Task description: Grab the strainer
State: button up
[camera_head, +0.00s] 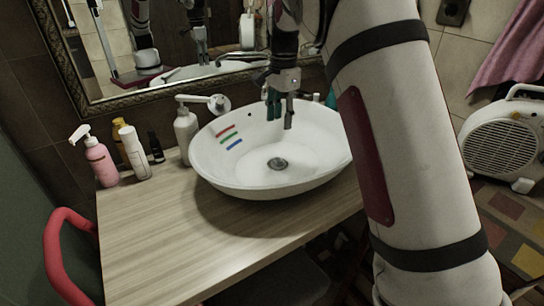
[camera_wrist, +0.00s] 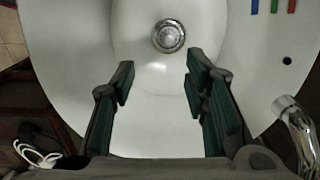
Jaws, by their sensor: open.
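The strainer (camera_head: 277,163) is a small round metal piece at the bottom of the white basin (camera_head: 215,175). In the wrist view the strainer (camera_wrist: 168,36) lies in the basin (camera_wrist: 215,22), above and between the fingertips in the picture. My gripper (camera_head: 280,108) is over the back part of the basin, pointing down. In the wrist view my gripper (camera_wrist: 158,80) has its two green-padded fingers apart with nothing between them. The strainer is clear of the fingers and in full view.
A tap (camera_wrist: 297,130) reaches toward the basin at the wrist view's right. A mirror (camera_head: 90,103) stands behind. A pink bottle (camera_head: 100,162), a white bottle (camera_head: 134,153) and a soap dispenser (camera_head: 186,132) stand left of the basin. The wooden counter (camera_head: 185,230) is clear in front.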

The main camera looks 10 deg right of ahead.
aim_at(278, 158)
jog(key=f, duration=0.5)
jog(key=w+f+p, duration=0.1)
jog(key=f, duration=0.4)
jog(key=w+f, duration=0.1)
jog(key=f, duration=0.4)
jog(key=shift+f, duration=0.2)
grip_shut()
